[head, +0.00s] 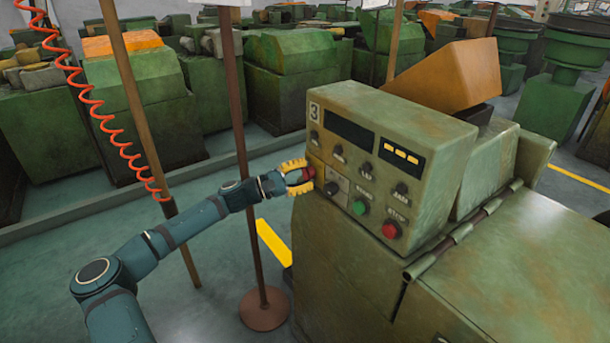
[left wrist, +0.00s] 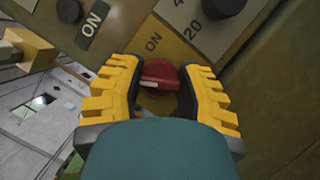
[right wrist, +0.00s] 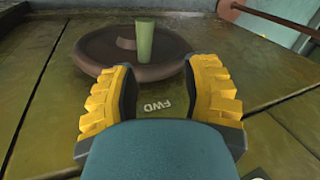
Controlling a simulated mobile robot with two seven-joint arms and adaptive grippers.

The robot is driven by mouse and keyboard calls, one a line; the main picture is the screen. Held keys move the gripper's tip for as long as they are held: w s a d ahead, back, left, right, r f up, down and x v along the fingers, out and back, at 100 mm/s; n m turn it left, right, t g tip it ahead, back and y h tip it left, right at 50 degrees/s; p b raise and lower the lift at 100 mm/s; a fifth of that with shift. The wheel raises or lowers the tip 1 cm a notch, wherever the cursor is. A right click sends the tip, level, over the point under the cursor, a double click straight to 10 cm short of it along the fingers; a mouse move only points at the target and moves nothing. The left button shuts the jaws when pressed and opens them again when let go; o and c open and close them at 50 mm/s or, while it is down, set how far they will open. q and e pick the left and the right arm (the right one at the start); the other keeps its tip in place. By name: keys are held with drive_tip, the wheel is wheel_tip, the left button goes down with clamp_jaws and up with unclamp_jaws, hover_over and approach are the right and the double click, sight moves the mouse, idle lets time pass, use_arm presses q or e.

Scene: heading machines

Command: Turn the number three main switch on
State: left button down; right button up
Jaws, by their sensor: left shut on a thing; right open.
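The red rotary main switch (head: 308,174) sits on the left end of the control panel marked 3 (head: 345,150). In the left wrist view the red knob (left wrist: 160,75) is on a yellow plate (left wrist: 165,44) with the word ON above it. A pale mark shows on the knob's lower left part. My left gripper (head: 299,178) has its yellow fingers on both sides of the knob and is shut on it; the fingers hide part of the plate. My right gripper (right wrist: 160,78) is open and empty, and shows only in the right wrist view.
Below the panel's displays are small knobs, a green button (head: 360,208) and a red stop button (head: 391,230). A brown post (head: 238,130) stands beside my left arm, with a coiled red hose farther left. A brown handwheel (right wrist: 100,50) with green handle lies beyond my right gripper.

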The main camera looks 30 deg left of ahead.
use_arm(q)
drive_tip(key=m+g, duration=0.1)
drive_tip(key=m, duration=0.3)
drive_tip(key=shift+g, duration=0.4)
drive_tip(key=m+y+b, duration=0.1)
drive_tip(key=m, duration=0.2)
drive_tip(key=shift+g, duration=0.4)
drive_tip(key=m+y+b, duration=0.1)
drive_tip(key=m, duration=0.2)
drive_tip(key=shift+g+y, duration=0.3)
drive_tip(key=shift+m+y+b, duration=0.6)
drive_tip(key=shift+m+y, duration=0.2)
drive_tip(key=shift+m, duration=0.8)
drive_tip(key=c, duration=0.5)
unclamp_jaws()
drive_tip(key=shift+c, duration=0.2)
